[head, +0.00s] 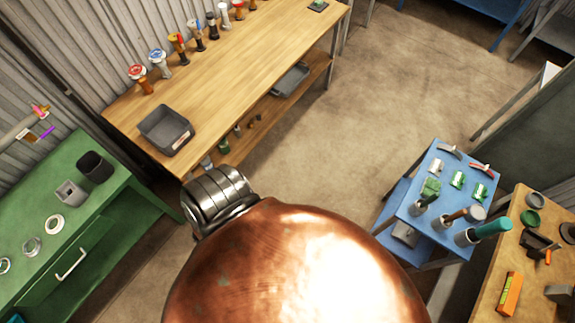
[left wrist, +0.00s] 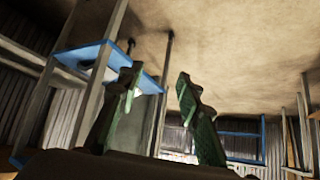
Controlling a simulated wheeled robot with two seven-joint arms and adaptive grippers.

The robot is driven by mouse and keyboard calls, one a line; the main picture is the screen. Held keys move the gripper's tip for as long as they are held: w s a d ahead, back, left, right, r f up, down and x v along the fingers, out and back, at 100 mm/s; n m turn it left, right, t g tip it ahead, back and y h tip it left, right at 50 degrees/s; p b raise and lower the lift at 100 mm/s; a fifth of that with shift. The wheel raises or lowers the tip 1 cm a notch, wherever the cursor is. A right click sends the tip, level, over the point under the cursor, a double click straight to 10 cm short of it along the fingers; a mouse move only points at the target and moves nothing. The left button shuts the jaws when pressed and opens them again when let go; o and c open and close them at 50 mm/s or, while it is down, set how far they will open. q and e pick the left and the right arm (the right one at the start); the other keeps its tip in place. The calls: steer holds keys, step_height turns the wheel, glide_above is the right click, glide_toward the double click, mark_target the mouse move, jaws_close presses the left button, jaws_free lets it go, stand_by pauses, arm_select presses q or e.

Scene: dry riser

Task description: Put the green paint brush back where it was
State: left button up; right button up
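I cannot pick out a green paint brush for certain. A teal-green handle-like piece (head: 492,228) leans in a metal cup on the blue cart (head: 418,183) at the right of the head view; it is too small to identify. A brown stick (head: 456,215) stands in a cup beside it. My left gripper (left wrist: 159,76) shows in the left wrist view with its two green-padded fingers spread apart and nothing visible between them. It is not visible in the head view. My right gripper is in neither view.
A large copper dome hides the bottom middle of the head view. A wooden bench (head: 235,75) with a grey bin (head: 152,128) stands at the back. A green bench (head: 120,178) is at left, a tool-covered wooden table (head: 535,275) at right. Floor beyond the cart is clear.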

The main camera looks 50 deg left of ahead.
arm_select(q)
steer(key=s+a+f+g+y, duration=0.1)
steer(key=s+f, duration=0.4)
steer(key=s, duration=0.5)
steer(key=s+a+f+n+g, duration=0.1)
steer(key=s+a+f+g, duration=0.3)
steer(key=s, duration=0.7)
steer(key=s+a+f+n+g+y, duration=0.1)
steer(key=s+a+f, duration=0.4)
steer(key=s, duration=0.6)
steer(key=shift+f+g+y, duration=0.3)
steer(key=shift+f+g, duration=0.25)
steer(key=shift+g, duration=0.15)
steer(key=f+b, duration=0.5)
steer(key=shift+s+f, duration=0.2)
